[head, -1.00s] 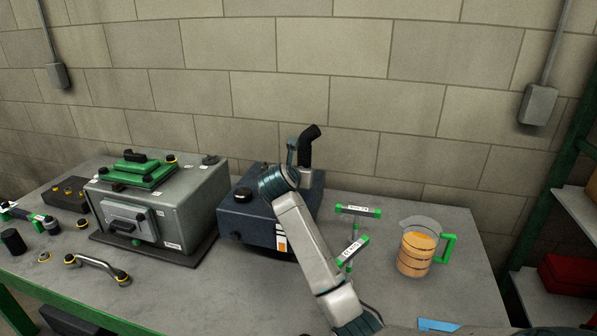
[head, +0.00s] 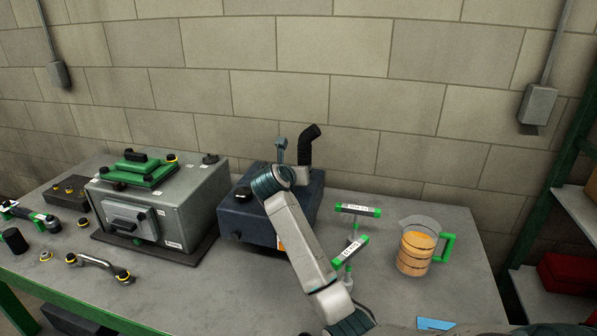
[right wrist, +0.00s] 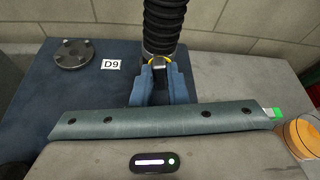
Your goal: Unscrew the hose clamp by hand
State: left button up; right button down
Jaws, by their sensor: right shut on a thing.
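The black ribbed hose (head: 308,146) stands up from the dark blue box (head: 245,221) and bends over at its top. In the right wrist view the hose (right wrist: 164,22) rises just beyond my right gripper (right wrist: 160,70). The hose clamp (right wrist: 159,64) shows as a yellow band with a dark block at the hose's base. The two blue fingers are shut on that dark block, one on each side. In the head view my right wrist and forearm cover the clamp and the fingertips. My left gripper is not in view.
A grey machine with a green top (head: 152,210) stands left of the blue box. Two green-ended T-handles (head: 358,209) and a jug of orange liquid (head: 415,250) stand to the right. A curved pipe (head: 98,262) lies near the front edge. A block wall is behind.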

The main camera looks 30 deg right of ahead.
jog(key=shift+w+a+n+g+h+p, duration=0.1)
jog(key=shift+n+g+h+p, duration=0.1)
jog(key=shift+n+g+h, duration=0.4)
jog(key=shift+w+a+n+g+h+p, duration=0.1)
jog(key=shift+n+h+p, duration=0.1)
jog(key=shift+n, duration=0.7)
jog(key=c, duration=1.4)
grip_release()
jog(key=shift+f, duration=0.1)
jog(key=shift+c, duration=0.2)
jog(key=b+v, duration=0.3)
jog(key=v, duration=0.7)
jog(key=shift+w+a+f+b, duration=0.1)
jog(key=shift+a+b, duration=0.1)
jog(key=shift+b, duration=0.2)
jog(key=shift+s+a, duration=0.2)
jog(key=shift+a, duration=0.05)
